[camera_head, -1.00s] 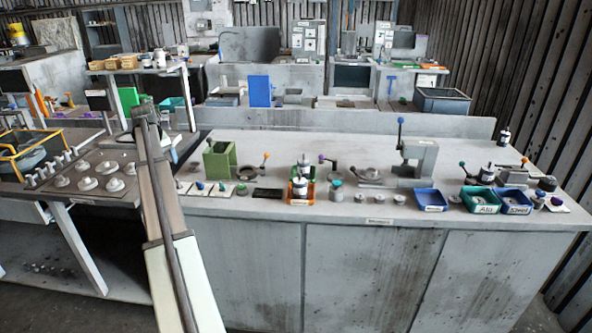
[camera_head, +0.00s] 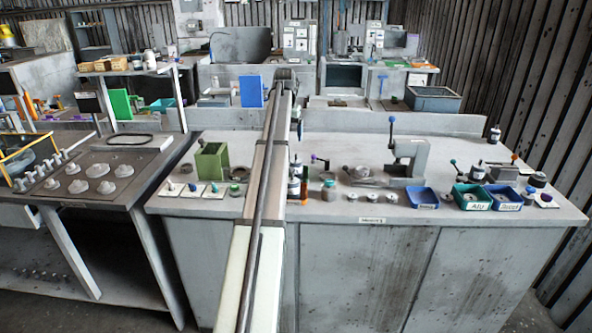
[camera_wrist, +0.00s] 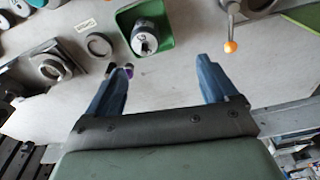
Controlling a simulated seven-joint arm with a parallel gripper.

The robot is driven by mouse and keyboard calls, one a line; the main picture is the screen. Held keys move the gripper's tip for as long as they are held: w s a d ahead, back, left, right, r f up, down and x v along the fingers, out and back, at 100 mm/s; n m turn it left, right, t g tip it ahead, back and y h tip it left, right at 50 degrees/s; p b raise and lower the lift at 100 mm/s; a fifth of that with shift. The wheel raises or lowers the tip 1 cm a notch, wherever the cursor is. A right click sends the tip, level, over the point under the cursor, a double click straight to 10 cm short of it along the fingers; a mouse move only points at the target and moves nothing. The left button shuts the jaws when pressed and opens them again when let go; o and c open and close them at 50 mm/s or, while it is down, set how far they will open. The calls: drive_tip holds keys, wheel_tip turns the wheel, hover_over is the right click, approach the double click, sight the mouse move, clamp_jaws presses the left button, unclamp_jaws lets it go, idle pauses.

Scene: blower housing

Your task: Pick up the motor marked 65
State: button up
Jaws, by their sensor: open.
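A silver cylindrical part with a dark centre (camera_wrist: 146,38), possibly a motor, stands in the green open box (camera_wrist: 163,48) at the top middle of the wrist view. The green box also shows in the head view (camera_head: 211,162). No 65 can be read on any part. In the head view a dark and white motor-like part (camera_head: 294,183) is partly hidden behind my arm, and another (camera_head: 494,133) stands at the far right. My gripper (camera_wrist: 160,68) is open and empty, its blue fingers apart, with the box beyond the fingertips. In the head view its fingers cannot be made out.
A lever with an orange knob (camera_wrist: 230,46) stands right of the box in the wrist view. A purple-tipped part (camera_wrist: 128,70) shows by the left finger. Blue trays (camera_head: 423,198) and a grey press (camera_head: 410,160) stand on the bench.

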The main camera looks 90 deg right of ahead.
sight(296, 161)
drive_tip(key=shift+m, duration=0.3)
drive_tip(key=s+f, duration=0.1)
drive_tip(key=f, duration=0.3)
drive_tip(key=s+d+f, duration=0.1)
drive_tip(key=f, duration=0.4)
drive_tip(key=s+f, duration=0.1)
drive_tip(key=f, duration=0.3)
drive_tip(key=shift+d+f, duration=0.3)
drive_tip(key=c, duration=1.5)
